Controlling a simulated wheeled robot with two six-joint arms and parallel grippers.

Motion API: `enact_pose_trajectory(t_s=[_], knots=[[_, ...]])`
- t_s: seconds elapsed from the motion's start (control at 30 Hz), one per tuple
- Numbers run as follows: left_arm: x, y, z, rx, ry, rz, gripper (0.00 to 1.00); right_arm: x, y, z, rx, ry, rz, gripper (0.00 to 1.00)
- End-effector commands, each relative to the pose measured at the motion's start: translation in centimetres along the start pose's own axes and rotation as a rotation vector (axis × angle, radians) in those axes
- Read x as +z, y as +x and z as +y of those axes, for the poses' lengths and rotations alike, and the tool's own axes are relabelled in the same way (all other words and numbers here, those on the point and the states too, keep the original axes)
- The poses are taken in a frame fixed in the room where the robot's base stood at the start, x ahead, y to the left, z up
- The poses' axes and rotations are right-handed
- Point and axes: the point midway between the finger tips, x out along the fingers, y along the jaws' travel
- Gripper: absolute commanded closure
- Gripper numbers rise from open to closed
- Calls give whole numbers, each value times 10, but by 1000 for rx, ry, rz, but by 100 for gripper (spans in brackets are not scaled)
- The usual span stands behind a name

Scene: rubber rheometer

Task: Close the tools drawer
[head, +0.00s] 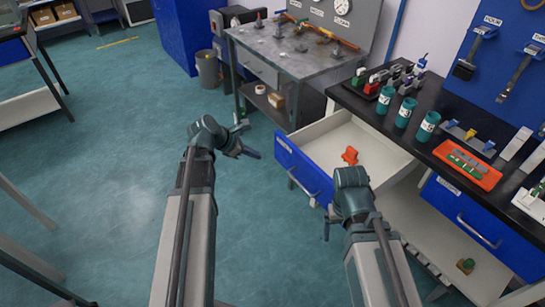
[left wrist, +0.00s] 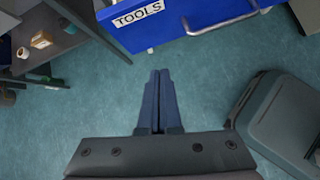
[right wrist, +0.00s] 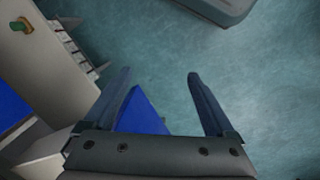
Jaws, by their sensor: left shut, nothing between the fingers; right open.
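The tools drawer (head: 303,172) is pulled out from under the black-topped bench, with its blue front facing left. An orange object (head: 350,155) lies inside it. In the left wrist view its blue front (left wrist: 165,22) shows a TOOLS label and a metal handle. My left gripper (head: 252,154) is shut and empty, left of the drawer front and apart from it; its fingers (left wrist: 160,75) point toward the front. My right gripper (right wrist: 160,75) is open and empty near the drawer's near side; in the head view my wrist mostly hides it. A blue panel (right wrist: 140,115) shows between its fingers.
The black bench top (head: 440,130) holds several teal cups, an orange tray (head: 468,165) and racks. A second blue drawer (head: 475,222) sits shut nearer me. A grey metal table (head: 300,62) stands behind the open drawer. The floor to the left is clear.

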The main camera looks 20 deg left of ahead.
Motion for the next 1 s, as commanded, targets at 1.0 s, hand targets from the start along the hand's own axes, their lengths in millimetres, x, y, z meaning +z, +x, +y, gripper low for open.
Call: enact_pose_trajectory(t_s=[1.0], knots=[[-14,95,37,61,-245,-71,100,-5,87,-8,0,0,0,10]])
